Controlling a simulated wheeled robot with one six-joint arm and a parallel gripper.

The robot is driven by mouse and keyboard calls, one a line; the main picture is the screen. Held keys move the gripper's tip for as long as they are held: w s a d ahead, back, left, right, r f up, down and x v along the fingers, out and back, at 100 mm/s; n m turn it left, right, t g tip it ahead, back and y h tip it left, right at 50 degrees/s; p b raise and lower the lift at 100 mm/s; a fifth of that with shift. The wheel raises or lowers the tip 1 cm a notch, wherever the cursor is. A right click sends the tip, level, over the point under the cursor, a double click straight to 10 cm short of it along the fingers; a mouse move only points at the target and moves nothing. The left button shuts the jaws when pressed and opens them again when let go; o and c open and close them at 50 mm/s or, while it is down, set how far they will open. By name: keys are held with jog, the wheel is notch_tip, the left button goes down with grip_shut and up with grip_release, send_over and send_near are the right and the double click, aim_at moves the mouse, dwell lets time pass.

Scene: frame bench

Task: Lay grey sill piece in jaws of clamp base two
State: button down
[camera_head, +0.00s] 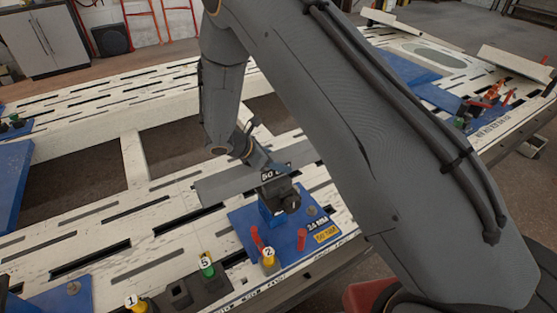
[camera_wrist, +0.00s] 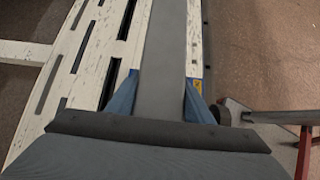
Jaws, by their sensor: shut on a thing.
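The grey sill piece (camera_head: 228,186) is a long flat bar. In the wrist view the sill piece (camera_wrist: 164,62) runs straight away from me between my two blue fingers (camera_wrist: 160,98). Clamp base two is a blue plate with a yellow post marked 2 (camera_head: 268,258) and red pegs.
A white slotted frame bench (camera_head: 160,208) with open gaps surrounds the clamp. Posts marked 5 (camera_head: 206,266) and 1 (camera_head: 134,303) stand at the front left. Another blue plate with clamps (camera_head: 445,98) is at the right. In the wrist view a red-legged stand (camera_wrist: 304,150) is at lower right.

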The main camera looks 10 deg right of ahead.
jog(key=shift+f, duration=0.25)
